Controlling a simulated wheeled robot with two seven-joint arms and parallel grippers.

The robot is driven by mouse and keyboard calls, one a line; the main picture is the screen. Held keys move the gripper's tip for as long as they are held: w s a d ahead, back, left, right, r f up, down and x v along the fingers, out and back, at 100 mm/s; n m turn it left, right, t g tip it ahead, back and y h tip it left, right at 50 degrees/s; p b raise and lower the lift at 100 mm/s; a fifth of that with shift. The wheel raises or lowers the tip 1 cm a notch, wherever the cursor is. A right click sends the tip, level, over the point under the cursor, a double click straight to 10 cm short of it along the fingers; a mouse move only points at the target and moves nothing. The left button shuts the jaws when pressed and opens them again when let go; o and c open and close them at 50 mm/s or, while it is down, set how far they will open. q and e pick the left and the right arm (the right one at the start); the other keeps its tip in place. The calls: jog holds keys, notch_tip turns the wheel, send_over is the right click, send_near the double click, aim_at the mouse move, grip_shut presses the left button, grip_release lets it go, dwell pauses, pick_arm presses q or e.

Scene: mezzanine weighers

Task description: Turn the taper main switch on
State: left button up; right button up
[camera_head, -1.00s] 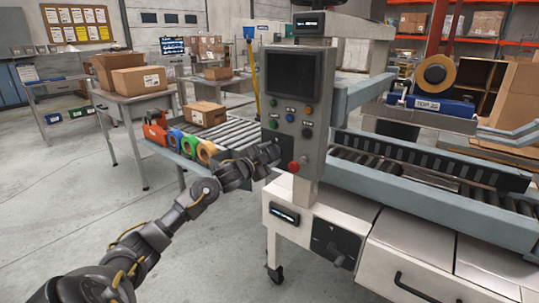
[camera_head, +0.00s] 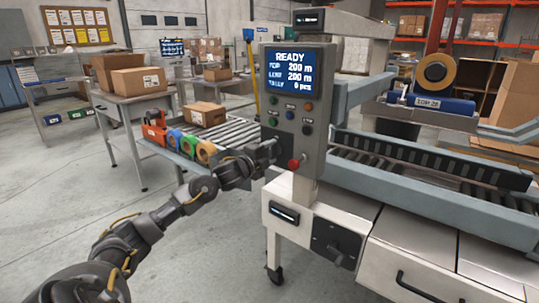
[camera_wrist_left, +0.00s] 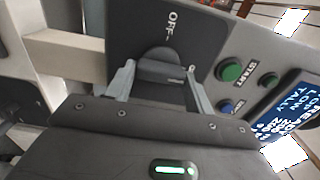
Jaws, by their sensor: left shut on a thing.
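The taper's control panel (camera_head: 297,110) stands upright, and its screen (camera_head: 290,72) is lit and reads READY with a top and low value of 200 m and a tally of 0 pcs. The main switch (camera_wrist_left: 160,70) is a dark knob on a dark plate with an OFF label, seen in the left wrist view. My left gripper (camera_head: 268,153) is at the panel's left side. Its two fingers straddle the knob and are shut on it. The knob is hidden in the head view behind the gripper. My right gripper is not in view.
A red mushroom button (camera_head: 293,166) sits on the panel's lower front, close to my gripper. A green START button (camera_wrist_left: 229,70) is beside the switch plate. A roller table (camera_head: 235,132) with tape rolls lies left; the taper's conveyor (camera_head: 430,185) extends right.

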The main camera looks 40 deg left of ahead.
pick_arm(q)
jog(key=shift+f, duration=0.1)
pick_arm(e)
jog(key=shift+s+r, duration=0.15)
pick_arm(q)
jog(key=o, duration=0.9)
jog(key=shift+o, duration=0.4)
jog(key=shift+s, duration=0.3)
jog(key=s, duration=1)
jog(key=shift+d+b, duration=0.15)
jog(key=shift+b, duration=0.15)
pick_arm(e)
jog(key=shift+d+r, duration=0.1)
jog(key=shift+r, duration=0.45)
pick_arm(q)
jog(key=shift+s, duration=0.1)
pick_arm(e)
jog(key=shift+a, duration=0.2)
